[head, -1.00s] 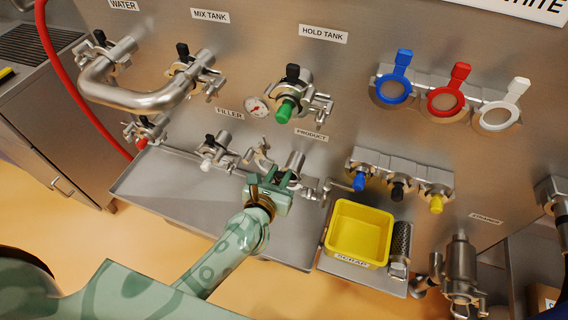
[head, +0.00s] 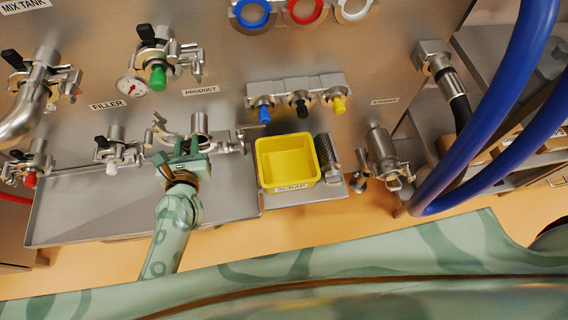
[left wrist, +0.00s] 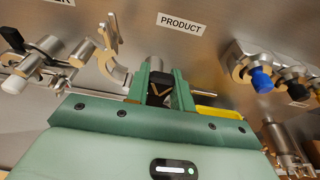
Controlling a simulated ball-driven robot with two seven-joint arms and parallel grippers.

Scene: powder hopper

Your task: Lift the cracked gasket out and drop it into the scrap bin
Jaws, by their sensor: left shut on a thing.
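My left gripper (head: 188,150) is at the short pipe end (head: 199,123) under the PRODUCT label. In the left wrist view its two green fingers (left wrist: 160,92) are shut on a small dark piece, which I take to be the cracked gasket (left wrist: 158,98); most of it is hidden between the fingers. I cannot tell whether it is clear of the pipe. An opened clamp (left wrist: 112,60) hangs to the left of the fingers. The yellow scrap bin (head: 287,160) stands to the right of the gripper, its inside looking empty. My right gripper is not in view.
A steel drip tray (head: 90,205) lies below the valves. A perforated strainer (head: 327,153) stands right beside the bin. Blue, black and yellow capped valves (head: 300,103) sit above the bin. Large blue hoses (head: 500,120) loop at the right.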

